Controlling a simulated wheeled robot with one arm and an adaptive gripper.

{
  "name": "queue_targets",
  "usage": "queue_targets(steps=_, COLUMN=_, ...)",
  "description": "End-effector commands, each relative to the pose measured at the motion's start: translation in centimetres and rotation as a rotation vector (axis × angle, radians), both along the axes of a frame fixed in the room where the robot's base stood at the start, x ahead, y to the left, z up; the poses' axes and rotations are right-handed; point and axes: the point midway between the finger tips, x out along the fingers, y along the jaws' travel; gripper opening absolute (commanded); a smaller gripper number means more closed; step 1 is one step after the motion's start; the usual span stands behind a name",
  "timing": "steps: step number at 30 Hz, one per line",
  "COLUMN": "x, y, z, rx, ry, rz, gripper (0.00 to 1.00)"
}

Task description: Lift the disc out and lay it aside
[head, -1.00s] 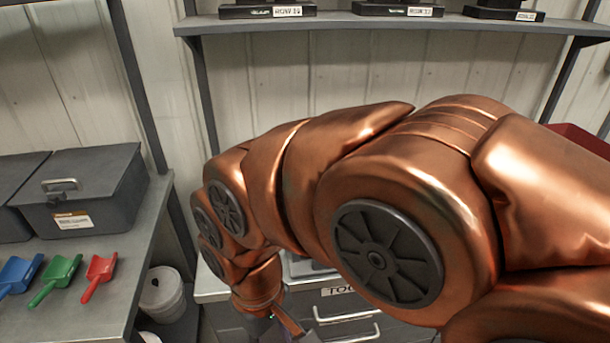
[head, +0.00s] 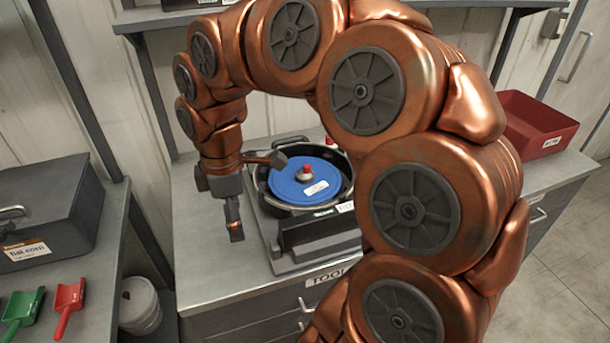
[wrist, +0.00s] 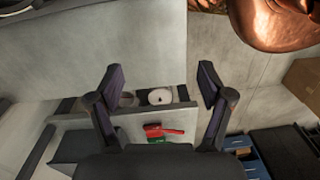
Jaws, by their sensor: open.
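The blue disc (head: 301,185) lies flat inside the round black pan of the seed meter (head: 338,165), with a red-topped knob at its centre and a pale label on its face. The seed meter stands on a grey base on the counter. My gripper (head: 234,230) hangs to the left of the seed meter, apart from the disc, over the counter's left part. In the wrist view my gripper (wrist: 160,95) shows two spread fingers with nothing between them. The disc is not in the wrist view.
A red bin (head: 535,125) stands on the counter's right. A grey lidded box (head: 50,212), a green scoop (head: 22,308) and a red scoop (head: 68,300) are on the left bench. A shelf (head: 145,20) runs above. Bare counter (head: 215,265) lies left of the seed meter.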

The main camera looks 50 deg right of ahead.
Motion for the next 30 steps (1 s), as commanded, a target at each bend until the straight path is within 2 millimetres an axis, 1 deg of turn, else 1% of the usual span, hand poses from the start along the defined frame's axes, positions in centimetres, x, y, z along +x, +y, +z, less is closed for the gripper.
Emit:
queue_targets(steps=1, x=1.5, y=-1.6, z=0.6, rx=0.007, ry=-0.013, rz=0.063, gripper=0.79)
queue_targets(steps=2, x=2.2, y=-2.4, z=0.8, rx=0.010, ry=-0.017, rz=0.106, gripper=0.79)
queue_targets(steps=3, x=3.1, y=-3.8, z=1.0, rx=0.012, ry=-0.027, rz=0.162, gripper=0.79)
queue_targets(steps=5, x=4.3, y=-5.9, z=1.3, rx=0.013, ry=-0.039, rz=0.243, gripper=0.79)
queue_targets(steps=8, x=6.0, y=-9.8, z=1.6, rx=0.011, ry=-0.056, rz=0.369, gripper=0.79)
queue_targets(steps=9, x=6.5, y=-11.4, z=1.4, rx=0.012, ry=-0.059, rz=0.416, gripper=0.79)
queue_targets(steps=11, x=7.0, y=-14.0, z=1.4, rx=0.007, ry=-0.065, rz=0.483, gripper=0.79)
queue_targets(steps=12, x=7.3, y=-15.7, z=1.2, rx=0.005, ry=-0.068, rz=0.523, gripper=0.79)
queue_targets(steps=14, x=7.4, y=-18.1, z=0.9, rx=0.001, ry=-0.065, rz=0.581, gripper=0.79)
queue_targets(steps=15, x=7.4, y=-19.7, z=0.7, rx=-0.002, ry=-0.063, rz=0.614, gripper=0.79)
queue_targets(steps=18, x=7.0, y=-22.8, z=0.1, rx=-0.005, ry=-0.056, rz=0.683, gripper=0.79)
queue_targets(steps=21, x=6.5, y=-25.0, z=-0.4, rx=-0.007, ry=-0.048, rz=0.728, gripper=0.79)
queue_targets(steps=24, x=6.2, y=-26.2, z=-0.7, rx=-0.006, ry=-0.044, rz=0.755, gripper=0.79)
queue_targets(steps=27, x=6.0, y=-26.6, z=-1.1, rx=-0.007, ry=-0.041, rz=0.766, gripper=0.79)
queue_targets(steps=30, x=6.0, y=-26.6, z=-1.8, rx=-0.007, ry=-0.040, rz=0.767, gripper=0.79)
